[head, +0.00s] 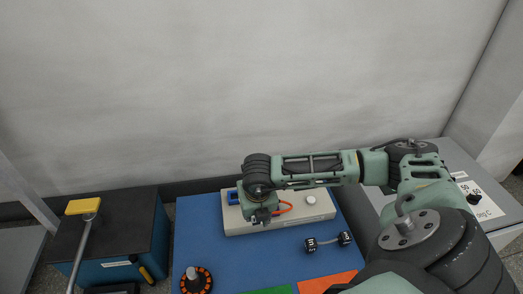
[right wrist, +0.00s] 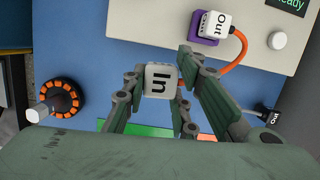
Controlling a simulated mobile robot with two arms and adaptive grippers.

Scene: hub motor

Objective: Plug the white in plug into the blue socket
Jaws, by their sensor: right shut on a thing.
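My right gripper (right wrist: 160,98) is shut on the white in plug (right wrist: 159,79), marked "In", in the right wrist view. In the head view the right gripper (head: 262,216) hangs over the left part of the pale box and hides the plug. The blue socket (head: 233,197) shows at the left end of the box in the head view, just left of the gripper. I do not see it in the right wrist view. My left gripper is not in view.
The pale box (head: 310,212) has a white knob and a purple socket (right wrist: 201,40) holding a white "Out" plug (right wrist: 217,22) with an orange cable (right wrist: 239,52). Black connectors (head: 312,244) and an orange-black motor (head: 196,280) lie on the blue mat (head: 240,262). A toolbox (head: 115,272) stands left.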

